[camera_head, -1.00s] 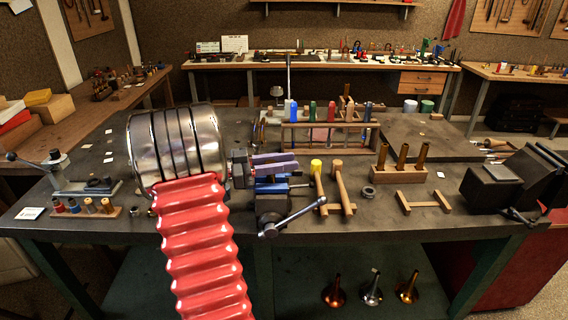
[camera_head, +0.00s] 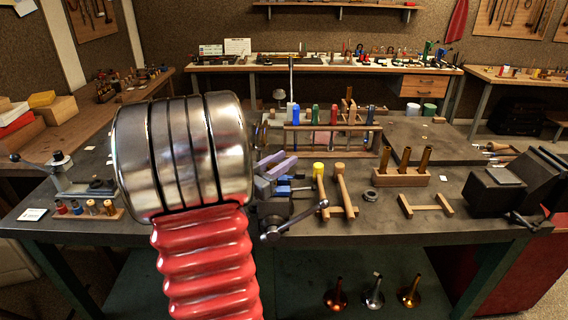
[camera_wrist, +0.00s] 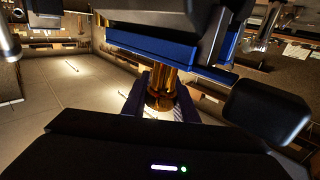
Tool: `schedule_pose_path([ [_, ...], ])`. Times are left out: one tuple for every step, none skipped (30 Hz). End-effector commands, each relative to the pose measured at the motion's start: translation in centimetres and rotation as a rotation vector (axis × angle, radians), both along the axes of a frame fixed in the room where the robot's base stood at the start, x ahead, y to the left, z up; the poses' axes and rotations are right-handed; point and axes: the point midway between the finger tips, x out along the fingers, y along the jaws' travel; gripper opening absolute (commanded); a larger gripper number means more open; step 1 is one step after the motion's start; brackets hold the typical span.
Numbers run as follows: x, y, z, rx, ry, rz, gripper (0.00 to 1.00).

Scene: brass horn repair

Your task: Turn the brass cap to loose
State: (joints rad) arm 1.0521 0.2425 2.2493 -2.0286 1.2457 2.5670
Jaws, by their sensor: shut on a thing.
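In the wrist view, my gripper (camera_wrist: 160,94) has its two dark purple fingers on either side of the brass cap (camera_wrist: 161,86) and is shut on it. The cap is a shiny golden cylinder, close against the blue-and-grey vise (camera_wrist: 170,48). In the head view, the purple fingers (camera_head: 281,165) show tilted at the vise (camera_head: 275,212) on the bench. The cap cannot be made out there, and my arm covers part of this area. How far the cap is turned cannot be told.
A wooden rack (camera_head: 328,140) with coloured tools stands behind the vise. Two mallets (camera_head: 343,187) and a block with brass rods (camera_head: 402,175) are to its right. A spool stand (camera_head: 88,212) is at the left.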

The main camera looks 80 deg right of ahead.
Motion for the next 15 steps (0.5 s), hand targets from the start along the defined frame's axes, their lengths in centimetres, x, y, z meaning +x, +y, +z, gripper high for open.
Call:
schedule_pose_path([
  [-0.1, 0.0, 0.1, -0.001, 0.0, 0.026, 0.04],
  [0.0, 0.0, 0.0, 0.0, 0.0, 0.045, 0.04],
  [0.0, -0.1, 0.0, 0.001, 0.002, 0.069, 0.04],
  [0.1, -0.1, 0.0, 0.001, 0.001, 0.086, 0.04],
  [0.2, -0.1, 0.0, 0.0, 0.0, 0.104, 0.04],
  [0.3, -0.2, 0.0, 0.001, 0.001, 0.127, 0.04],
  [0.3, -0.2, 0.0, 0.001, 0.001, 0.145, 0.04],
  [0.4, -0.2, 0.0, 0.001, 0.001, 0.161, 0.04],
  [0.5, -0.3, 0.0, 0.0, 0.001, 0.183, 0.04],
  [0.6, -0.3, 0.0, 0.001, 0.001, 0.199, 0.04],
  [0.6, -0.3, 0.0, 0.001, 0.001, 0.216, 0.04],
  [0.7, -0.3, 0.0, -0.001, 0.0, 0.236, 0.04],
  [0.8, -0.3, 0.1, 0.0, 0.001, 0.252, 0.04],
  [0.9, -0.4, 0.0, 0.001, 0.001, 0.267, 0.04],
  [0.9, -0.4, 0.0, 0.001, 0.001, 0.285, 0.04],
])
